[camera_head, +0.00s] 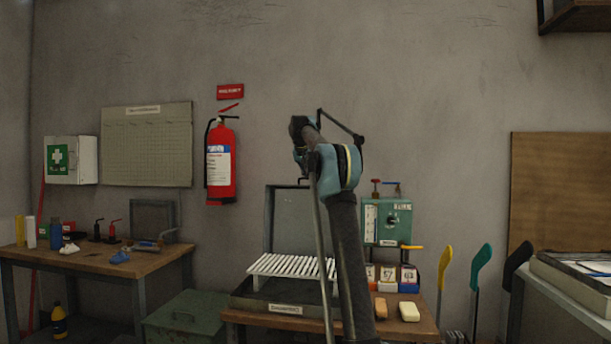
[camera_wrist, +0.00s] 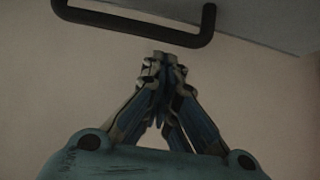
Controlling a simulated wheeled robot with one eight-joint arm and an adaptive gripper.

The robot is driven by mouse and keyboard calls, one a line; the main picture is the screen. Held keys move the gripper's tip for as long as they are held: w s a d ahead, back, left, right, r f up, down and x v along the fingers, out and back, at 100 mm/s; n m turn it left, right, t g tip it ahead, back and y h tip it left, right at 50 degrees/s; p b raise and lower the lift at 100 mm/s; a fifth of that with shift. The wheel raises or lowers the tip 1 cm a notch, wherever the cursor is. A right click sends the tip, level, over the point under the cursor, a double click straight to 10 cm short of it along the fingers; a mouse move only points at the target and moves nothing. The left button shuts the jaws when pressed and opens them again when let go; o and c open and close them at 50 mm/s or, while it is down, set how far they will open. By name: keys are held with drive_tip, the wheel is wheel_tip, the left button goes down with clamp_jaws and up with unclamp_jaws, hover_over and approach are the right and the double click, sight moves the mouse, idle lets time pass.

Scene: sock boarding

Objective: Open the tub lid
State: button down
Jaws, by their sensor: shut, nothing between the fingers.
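The tub (camera_head: 285,309) is a dark, low box with a label on its front, on the middle bench. A grey panel that looks like its lid (camera_head: 285,215) stands upright at its back, partly hidden by my arm. A white slatted rack (camera_head: 292,267) lies over the tub. In the wrist view a dark bar handle (camera_wrist: 130,24) crosses the top, beside a grey surface (camera_wrist: 255,22). My gripper (camera_wrist: 164,58) is shut and empty, its fingertips just below the handle in the picture. I cannot tell whether they touch it. The fingers are hidden in the head view.
A green control box (camera_head: 388,222) stands right of the lid. Small numbered boxes (camera_head: 389,278) and two blocks (camera_head: 409,311) sit on the bench's right side. A green chest (camera_head: 184,316) stands at lower left. A fire extinguisher (camera_head: 221,165) hangs on the wall.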

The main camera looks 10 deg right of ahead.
drive_tip(key=shift+s+a, duration=0.2)
drive_tip(key=shift+s, duration=0.3)
drive_tip(key=shift+s+a, duration=0.15)
drive_tip(key=shift+s, duration=0.35)
